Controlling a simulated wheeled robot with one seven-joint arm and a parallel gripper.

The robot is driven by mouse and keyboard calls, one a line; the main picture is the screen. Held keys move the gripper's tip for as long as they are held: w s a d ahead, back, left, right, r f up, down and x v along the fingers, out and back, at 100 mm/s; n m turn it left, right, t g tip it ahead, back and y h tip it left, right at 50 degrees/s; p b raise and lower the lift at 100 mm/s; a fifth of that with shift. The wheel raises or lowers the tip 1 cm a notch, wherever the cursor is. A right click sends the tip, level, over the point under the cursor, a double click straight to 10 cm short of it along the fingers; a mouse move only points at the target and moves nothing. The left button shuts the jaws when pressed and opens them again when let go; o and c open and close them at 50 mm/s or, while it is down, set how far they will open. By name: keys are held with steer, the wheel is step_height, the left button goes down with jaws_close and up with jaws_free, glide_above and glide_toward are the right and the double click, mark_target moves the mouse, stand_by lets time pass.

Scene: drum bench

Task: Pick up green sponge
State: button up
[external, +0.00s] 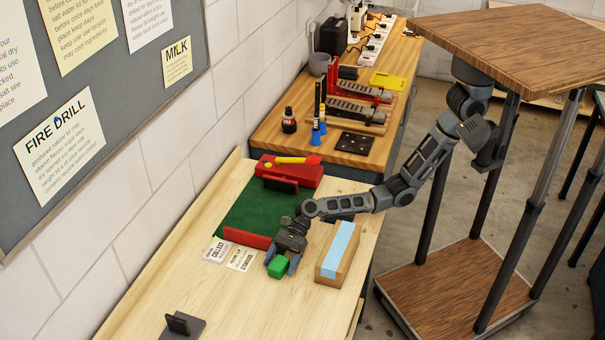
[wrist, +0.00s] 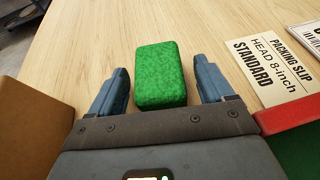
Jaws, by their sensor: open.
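The green sponge (external: 279,267) lies on the light wooden bench, a small block with rounded edges. In the wrist view the sponge (wrist: 160,75) lies between and slightly ahead of my two blue-grey fingers. My gripper (external: 283,265) is open, with its fingers to either side of the sponge's near end; the wrist view shows the gripper (wrist: 162,88) with a gap between each finger and the sponge. I cannot tell how high the fingers are above the bench.
A wooden block with a blue top (external: 338,254) stands to the right. Paper slips (external: 242,259) lie to the left, by the red edge (external: 247,238) of a green mat (external: 255,208). A dark stand (external: 183,326) is at the front. The bench ahead of the sponge is clear.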

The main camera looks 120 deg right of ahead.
steer(key=shift+w+a+f, duration=0.25)
steer(key=shift+w+a, duration=0.1)
steer(key=shift+w, duration=0.1)
steer(key=shift+c, duration=0.5)
steer(key=c, duration=0.9)
